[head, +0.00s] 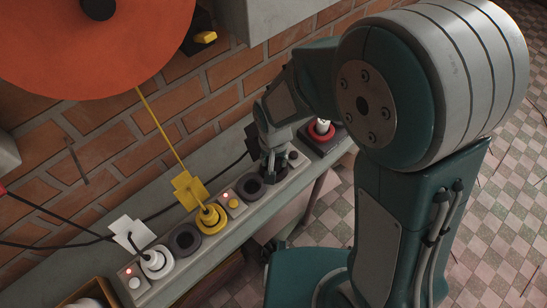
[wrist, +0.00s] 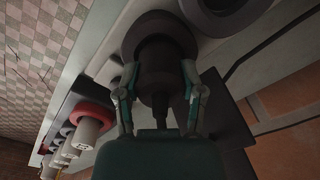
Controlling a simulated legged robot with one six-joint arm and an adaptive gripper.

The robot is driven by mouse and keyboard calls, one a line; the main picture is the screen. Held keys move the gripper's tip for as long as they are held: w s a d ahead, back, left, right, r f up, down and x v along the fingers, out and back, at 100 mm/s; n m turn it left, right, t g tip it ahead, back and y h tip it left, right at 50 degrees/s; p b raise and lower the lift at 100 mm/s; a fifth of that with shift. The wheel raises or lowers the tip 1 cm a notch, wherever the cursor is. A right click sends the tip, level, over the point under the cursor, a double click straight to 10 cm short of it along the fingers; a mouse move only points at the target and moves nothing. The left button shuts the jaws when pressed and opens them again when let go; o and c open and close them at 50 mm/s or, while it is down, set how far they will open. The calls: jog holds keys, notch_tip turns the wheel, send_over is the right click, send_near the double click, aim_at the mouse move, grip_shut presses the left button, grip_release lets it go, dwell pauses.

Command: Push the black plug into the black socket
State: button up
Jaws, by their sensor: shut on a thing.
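My gripper (head: 272,165) reaches down to the grey shelf by the brick wall. In the wrist view my gripper (wrist: 159,78) has its two fingers on either side of the black plug (wrist: 160,68), shut on it. The plug's far end lies against the round black socket (wrist: 150,26). How deep it sits in the socket cannot be told. In the head view the gripper mostly hides the plug and this socket. A black cord (wrist: 189,110) shows behind the plug.
An empty dark socket (head: 250,186) lies to the left, then a yellow plug (head: 211,217), another dark socket (head: 185,239) and a white plug (head: 156,261). A dark button (head: 293,156) and a red-ringed control (head: 320,130) are to the right. A large orange disc (head: 100,45) hangs above.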

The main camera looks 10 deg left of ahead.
jog(key=o, duration=1.2)
notch_tip(320, 180, up, 12)
jog(key=shift+f, duration=0.1)
